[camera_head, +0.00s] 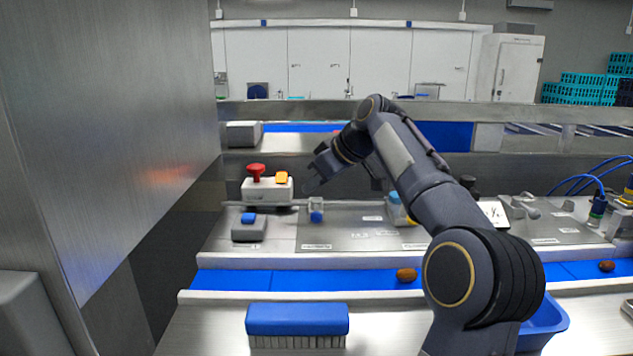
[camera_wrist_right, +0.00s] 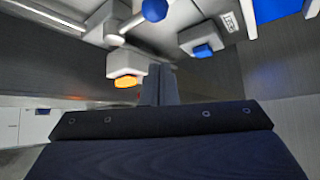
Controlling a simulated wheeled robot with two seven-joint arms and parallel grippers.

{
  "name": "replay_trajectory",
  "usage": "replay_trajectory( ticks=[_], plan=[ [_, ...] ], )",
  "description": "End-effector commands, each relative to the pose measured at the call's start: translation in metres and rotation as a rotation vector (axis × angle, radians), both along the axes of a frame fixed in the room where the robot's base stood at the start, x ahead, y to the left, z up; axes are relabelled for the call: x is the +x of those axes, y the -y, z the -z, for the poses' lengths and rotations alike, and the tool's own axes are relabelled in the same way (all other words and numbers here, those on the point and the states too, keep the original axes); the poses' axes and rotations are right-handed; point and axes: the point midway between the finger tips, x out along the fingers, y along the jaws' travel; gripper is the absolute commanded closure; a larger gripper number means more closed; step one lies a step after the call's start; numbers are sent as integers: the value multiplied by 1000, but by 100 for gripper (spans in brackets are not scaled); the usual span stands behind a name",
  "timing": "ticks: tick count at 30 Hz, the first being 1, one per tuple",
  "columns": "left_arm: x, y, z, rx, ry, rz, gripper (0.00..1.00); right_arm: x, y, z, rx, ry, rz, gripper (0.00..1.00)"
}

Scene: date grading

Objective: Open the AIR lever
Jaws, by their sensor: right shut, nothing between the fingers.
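My right gripper (camera_head: 313,184) reaches left over the steel panel, between the box with the red button and the blue-knobbed part. Its fingers are shut with nothing between them; they also show in the wrist view (camera_wrist_right: 158,86). A blue round knob (camera_head: 316,216) on a pale fitting sits on the panel just below the gripper, apart from it. The knob is at the top edge of the wrist view (camera_wrist_right: 154,9). A grey handle (camera_head: 528,205) lies on the right-hand panel. No AIR lettering is legible, so I cannot tell which one is the AIR lever. My left gripper is not in view.
A pale box (camera_head: 256,189) with a red mushroom button and an orange part stands left of the gripper. A grey box (camera_head: 248,231) with a blue button is below it. A blue belt (camera_head: 330,280) carrying brown dates and a blue-topped brush (camera_head: 297,320) are in front.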

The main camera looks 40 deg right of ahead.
Motion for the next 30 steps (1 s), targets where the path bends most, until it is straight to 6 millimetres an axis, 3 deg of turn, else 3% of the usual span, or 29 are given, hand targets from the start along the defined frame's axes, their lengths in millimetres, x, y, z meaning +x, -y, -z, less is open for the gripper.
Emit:
replay_trajectory(
  ticks=[8, 16, 30],
  plan=[
    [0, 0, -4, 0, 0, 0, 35, 40, -13, 45, 3, -4, -2, 100],
    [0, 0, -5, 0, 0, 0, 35, 7, -2, 51, 0, 0, 1, 100],
    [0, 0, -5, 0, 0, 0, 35, 2, -1, 52, 1, 0, 1, 100]
  ],
)
